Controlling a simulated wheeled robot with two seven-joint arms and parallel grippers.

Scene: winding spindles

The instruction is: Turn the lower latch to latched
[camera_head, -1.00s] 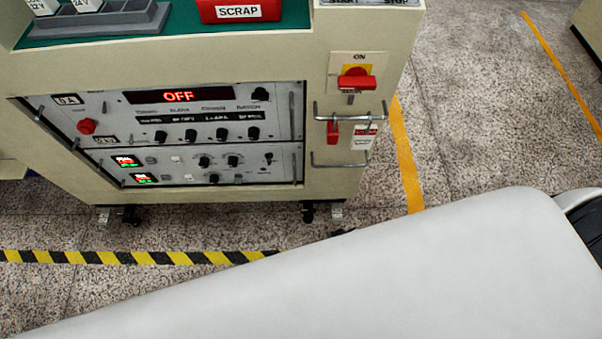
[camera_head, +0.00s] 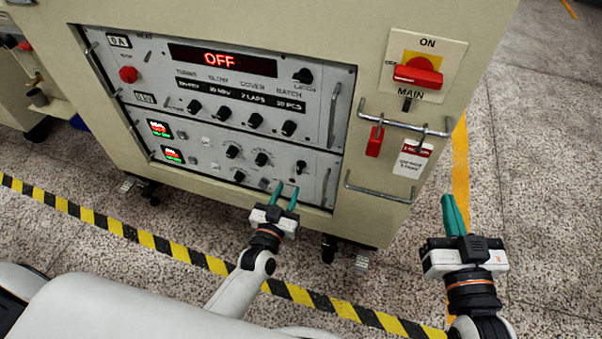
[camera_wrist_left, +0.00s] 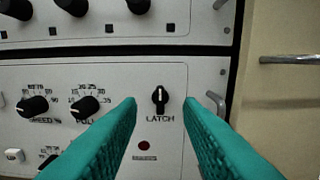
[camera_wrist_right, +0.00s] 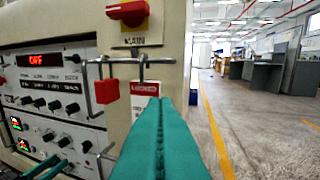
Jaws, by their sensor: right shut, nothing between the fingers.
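The lower latch is a small black knob (camera_head: 300,166) at the right end of the lower panel (camera_head: 318,187). In the left wrist view the knob (camera_wrist_left: 160,98) stands upright above the word LATCH. My left gripper (camera_head: 286,187) is open in front of the panel's lower right part. In its own wrist view the two teal fingers frame the knob, one on each side; they appear short of it, and contact cannot be told. My right gripper (camera_head: 451,202) is shut and empty, right of the cabinet.
The upper panel has its own LATCH knob (camera_head: 303,76). Right of the panels are a red main switch (camera_head: 418,72), a metal rail (camera_head: 405,124) with a red padlock (camera_head: 375,141) and a tag, and a lower rail (camera_head: 380,192). Handles (camera_head: 334,115) flank the panels. Striped tape marks the floor.

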